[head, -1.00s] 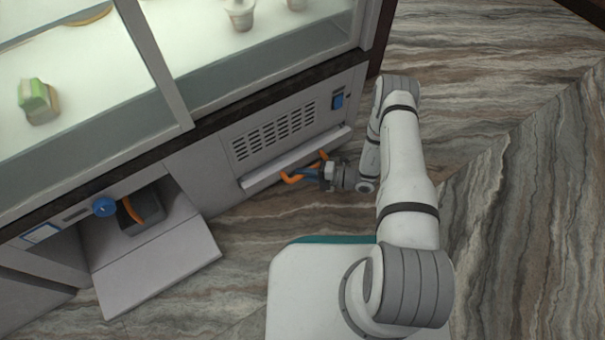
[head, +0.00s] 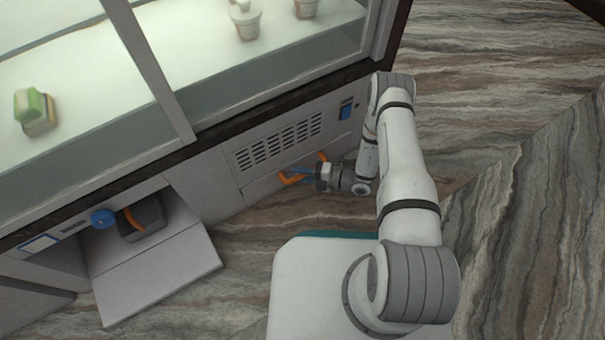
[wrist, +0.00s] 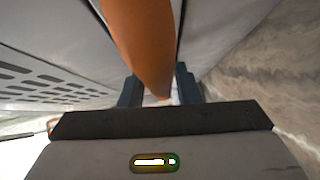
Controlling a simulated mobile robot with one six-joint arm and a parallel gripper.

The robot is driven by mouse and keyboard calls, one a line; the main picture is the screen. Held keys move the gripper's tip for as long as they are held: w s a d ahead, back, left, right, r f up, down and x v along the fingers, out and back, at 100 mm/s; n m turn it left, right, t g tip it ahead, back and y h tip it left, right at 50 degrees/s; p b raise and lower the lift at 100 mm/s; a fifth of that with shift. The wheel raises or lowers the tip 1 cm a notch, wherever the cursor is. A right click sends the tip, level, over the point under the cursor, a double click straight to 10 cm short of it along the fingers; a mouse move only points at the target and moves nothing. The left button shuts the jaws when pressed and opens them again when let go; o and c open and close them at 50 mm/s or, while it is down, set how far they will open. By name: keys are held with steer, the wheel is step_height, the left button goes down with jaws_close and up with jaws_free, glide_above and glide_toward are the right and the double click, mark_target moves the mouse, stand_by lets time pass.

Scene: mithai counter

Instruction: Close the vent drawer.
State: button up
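The vent drawer (head: 262,186) is in the lower front of the counter, below its slotted grille (head: 280,141), in the head view. Its face now looks flush or nearly flush with the panels beside it. It has an orange handle (head: 290,179), which also fills the upper middle of the wrist view (wrist: 142,40). My gripper (head: 303,176) is at this handle. In the wrist view my gripper's dark fingers (wrist: 160,90) stand on both sides of the handle and look shut on it. The gripper hides part of the handle and the drawer's right part in the head view.
To the left, an open compartment has its flap (head: 160,275) lowered outward, with a dark container (head: 146,219) inside and a blue knob (head: 103,218) nearby. A glass display with sweets and cups is above. The marbled floor (head: 500,150) to the right is clear.

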steer(key=shift+o, duration=1)
steer(key=shift+d, duration=0.1)
steer(key=p+v, duration=0.2)
steer(key=v, duration=0.5)
steer(key=shift+d+p, duration=0.35)
steer(key=shift+s+r, duration=0.1)
